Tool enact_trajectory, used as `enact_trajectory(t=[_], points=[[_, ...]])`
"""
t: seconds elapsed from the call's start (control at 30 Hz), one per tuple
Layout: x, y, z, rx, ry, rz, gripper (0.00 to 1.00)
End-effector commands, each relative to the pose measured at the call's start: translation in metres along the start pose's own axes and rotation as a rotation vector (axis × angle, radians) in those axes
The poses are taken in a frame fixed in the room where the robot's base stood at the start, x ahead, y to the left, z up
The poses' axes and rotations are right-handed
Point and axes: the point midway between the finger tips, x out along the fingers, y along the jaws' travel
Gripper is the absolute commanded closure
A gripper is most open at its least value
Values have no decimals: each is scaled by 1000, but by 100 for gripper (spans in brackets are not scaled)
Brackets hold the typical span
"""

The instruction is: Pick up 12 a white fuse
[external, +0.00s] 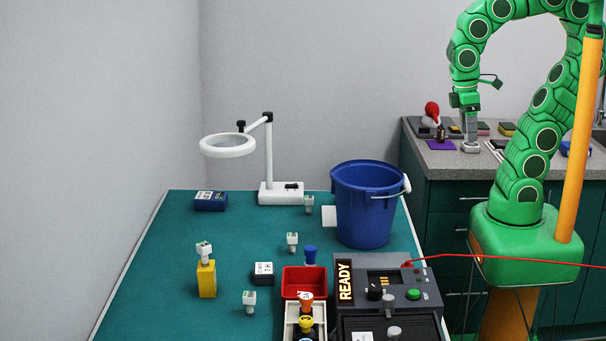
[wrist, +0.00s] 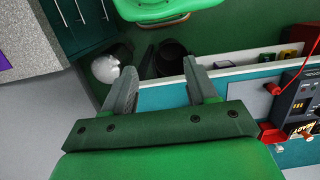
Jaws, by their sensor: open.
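Several small white fuses stand on the green table in the external view: one beside the blue bucket (external: 309,204), one mid-table (external: 292,242), one near the front (external: 249,301). Another white fuse (external: 204,249) sits on top of a yellow block (external: 207,281). Their ratings are too small to read, so I cannot tell which is 12 A. My gripper (external: 471,143) hangs far behind and right of them, in front of or above the grey counter. In the wrist view my gripper (wrist: 160,80) is open, with nothing between its fingers and no white fuse clearly visible.
A blue bucket (external: 362,205) and a white magnifier lamp (external: 268,165) stand at the table's back. A red bin (external: 303,282), coloured fuses in a white rack (external: 292,323) and a dark READY machine (external: 407,283) fill the front right. A red cable (external: 500,256) runs rightward.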

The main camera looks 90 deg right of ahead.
Motion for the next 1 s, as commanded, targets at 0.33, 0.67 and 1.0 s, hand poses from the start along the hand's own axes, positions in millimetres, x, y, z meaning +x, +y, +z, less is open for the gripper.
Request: enact_trajectory(t=[0.33, 0.67, 1.0], points=[[-22, -17, -19, 52, -16, -60, 43], [-37, -52, -64, 171, -58, -190, 43], [-58, -96, -129, 355, -148, -368, 43]])
